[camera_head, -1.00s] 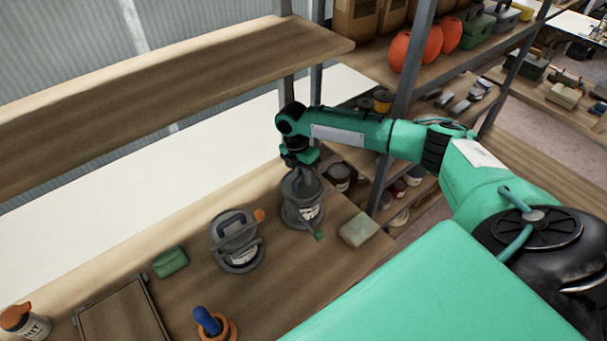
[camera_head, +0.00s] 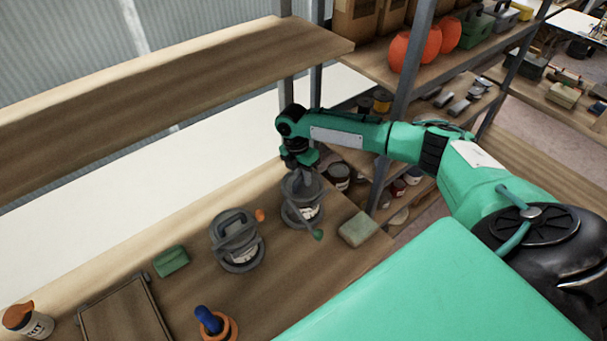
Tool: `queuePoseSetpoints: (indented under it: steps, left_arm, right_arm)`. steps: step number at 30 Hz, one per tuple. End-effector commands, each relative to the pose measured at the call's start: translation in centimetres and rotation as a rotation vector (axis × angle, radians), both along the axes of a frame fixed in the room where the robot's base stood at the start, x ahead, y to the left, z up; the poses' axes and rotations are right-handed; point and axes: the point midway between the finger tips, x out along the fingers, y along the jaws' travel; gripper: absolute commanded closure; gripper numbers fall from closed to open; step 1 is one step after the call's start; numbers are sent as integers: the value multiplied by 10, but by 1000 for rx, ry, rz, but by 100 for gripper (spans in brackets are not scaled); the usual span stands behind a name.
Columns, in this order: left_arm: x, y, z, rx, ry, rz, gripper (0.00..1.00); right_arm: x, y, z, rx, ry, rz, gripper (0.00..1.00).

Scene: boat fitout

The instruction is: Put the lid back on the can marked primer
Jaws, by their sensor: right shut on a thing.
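A grey can (camera_head: 303,212) with a pale label stands upright toward the right end of the wooden bench. Its label is too small to read. My right gripper (camera_head: 302,171) is directly above this can, pointing down and shut on a grey lid (camera_head: 299,186). The lid is at the can's top; I cannot tell whether it is seated or slightly above the rim. A second grey can (camera_head: 237,254), with a handled top and a pale label, stands to the left; its label is unreadable too. My left gripper is out of view.
A green block (camera_head: 171,261), a tray (camera_head: 125,312), an orange-capped bottle (camera_head: 28,320) and a blue-and-orange object (camera_head: 212,325) are on the bench. A pale green sponge-like block (camera_head: 358,229) lies right of the can. A shelf post (camera_head: 404,95) stands behind my right arm.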

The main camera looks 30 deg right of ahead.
Motion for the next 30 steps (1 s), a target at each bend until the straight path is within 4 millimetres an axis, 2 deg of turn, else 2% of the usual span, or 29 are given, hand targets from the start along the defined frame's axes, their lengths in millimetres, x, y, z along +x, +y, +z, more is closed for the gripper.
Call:
queuePoseSetpoints:
  steps: [8,9,12,18,21,22,30]
  left_arm:
    - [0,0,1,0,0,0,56]
    - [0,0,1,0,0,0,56]
    - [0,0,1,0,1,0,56]
    - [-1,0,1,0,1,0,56]
    - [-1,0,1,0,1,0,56]
    - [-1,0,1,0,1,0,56]
    - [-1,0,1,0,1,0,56]
  right_arm:
    - [0,0,0,0,-1,0,100]
    - [0,0,0,0,-1,0,77]
    - [0,0,0,0,-1,0,59]
    - [0,0,0,0,-1,0,59]
    - [0,0,0,0,0,0,40]
    - [0,0,-1,0,0,0,38]
    - [0,0,-1,0,-1,0,38]
